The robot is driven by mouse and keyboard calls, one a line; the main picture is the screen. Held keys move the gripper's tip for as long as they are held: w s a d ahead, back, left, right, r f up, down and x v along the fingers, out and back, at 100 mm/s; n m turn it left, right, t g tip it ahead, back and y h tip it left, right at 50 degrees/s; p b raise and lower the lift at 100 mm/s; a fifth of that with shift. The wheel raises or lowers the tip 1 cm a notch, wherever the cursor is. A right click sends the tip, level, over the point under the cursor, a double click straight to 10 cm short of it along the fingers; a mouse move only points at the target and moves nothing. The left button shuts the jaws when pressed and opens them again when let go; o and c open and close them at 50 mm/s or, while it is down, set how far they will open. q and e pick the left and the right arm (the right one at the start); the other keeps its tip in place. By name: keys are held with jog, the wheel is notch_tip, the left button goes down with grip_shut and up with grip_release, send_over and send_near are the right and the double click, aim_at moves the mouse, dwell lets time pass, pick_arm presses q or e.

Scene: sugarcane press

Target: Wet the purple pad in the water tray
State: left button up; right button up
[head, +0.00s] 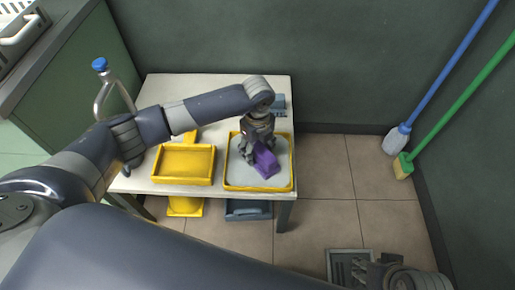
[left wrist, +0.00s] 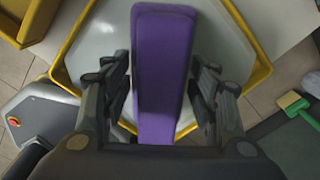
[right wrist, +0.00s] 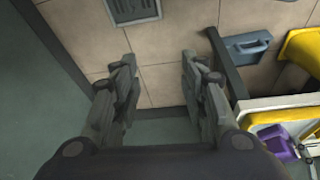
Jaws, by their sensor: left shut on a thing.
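The water tray (head: 229,176) has a yellow rim and a pale grey inside, and sits at the right end of the white table. My left gripper (head: 258,146) is shut on the purple pad (head: 266,160) over this tray. In the left wrist view the long purple pad (left wrist: 163,60) lies between the two fingers, with the tray (left wrist: 70,50) below. I cannot tell whether the pad touches the water. My right gripper (right wrist: 157,85) is open and empty, away from the table; the purple pad (right wrist: 278,142) shows small in its view.
An empty-looking yellow tray (head: 183,181) stands left of the water tray on the table (head: 215,82). A metal tap-like handle with a blue cap (head: 100,64) is at the left. A blue-handled brush (head: 397,140) and a green broom (head: 403,166) lean at the right wall. A floor drain (head: 350,262) lies in front.

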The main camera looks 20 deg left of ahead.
pick_arm(q)
jog(key=shift+f, duration=0.5)
pick_arm(e)
jog(key=shift+w+a+r+t, duration=0.1)
jog(key=shift+w+t, duration=0.1)
jog(key=shift+w, duration=0.25)
jog(key=shift+w+a+r+t, duration=0.1)
jog(key=shift+w+t, duration=0.1)
jog(key=shift+w, duration=0.2)
dwell(0.3)
pick_arm(q)
jog(key=shift+s+f+p, duration=0.1)
jog(key=shift+p, duration=0.2)
pick_arm(e)
jog(key=shift+s+d+r+g, duration=0.1)
jog(key=shift+s+d+g, duration=0.1)
jog(key=shift+s, duration=0.25)
jog(key=shift+s+d+g, duration=0.1)
jog(key=shift+s+g, duration=0.1)
jog(key=shift+s, duration=0.25)
dwell(2.2)
